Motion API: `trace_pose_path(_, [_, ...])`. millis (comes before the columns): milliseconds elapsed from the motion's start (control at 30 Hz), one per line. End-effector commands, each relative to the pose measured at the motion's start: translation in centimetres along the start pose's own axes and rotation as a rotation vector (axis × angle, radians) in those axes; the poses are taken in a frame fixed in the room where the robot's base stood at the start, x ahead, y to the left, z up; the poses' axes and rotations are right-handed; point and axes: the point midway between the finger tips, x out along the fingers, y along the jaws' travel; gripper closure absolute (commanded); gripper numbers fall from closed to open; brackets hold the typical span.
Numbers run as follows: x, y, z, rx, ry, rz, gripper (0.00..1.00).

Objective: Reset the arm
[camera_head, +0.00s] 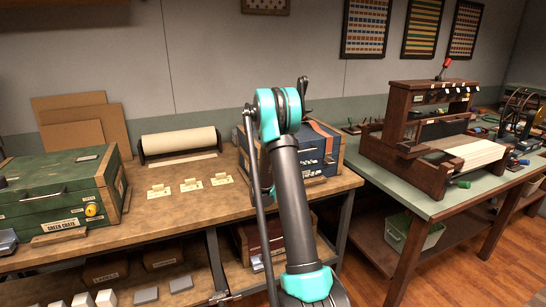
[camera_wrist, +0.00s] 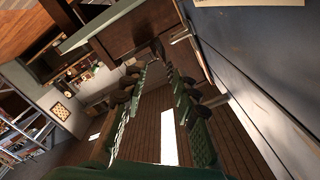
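In the head view my arm rises in the middle, with a dark grey link and teal joints, in front of the wooden workbench (camera_head: 165,218). My gripper (camera_wrist: 156,72) shows in the wrist view as two dark green, ridged fingers. There is a gap between them, with wooden floor and a bright white strip seen through it. Nothing is held. In the head view my gripper is mostly hidden behind the arm and cannot be made out clearly.
A blue case (camera_head: 318,158) stands close behind my arm. The bench also holds a green crate (camera_head: 60,190), a paper roll (camera_head: 180,141) and small cards (camera_head: 190,184). A wooden loom-like frame (camera_head: 405,150) stands on the right table (camera_head: 385,165). Floor shows between the tables.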

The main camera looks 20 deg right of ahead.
Motion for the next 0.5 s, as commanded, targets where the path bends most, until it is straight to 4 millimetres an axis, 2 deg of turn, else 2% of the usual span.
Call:
trace_pose_path(267, [-0.5, 0.7, -0.9, -0.091, -0.064, 0.032, 0.71])
trace_pose_path(500, [-3.3, 4.0, -3.3, -0.409, -0.313, 0.093, 0.71])
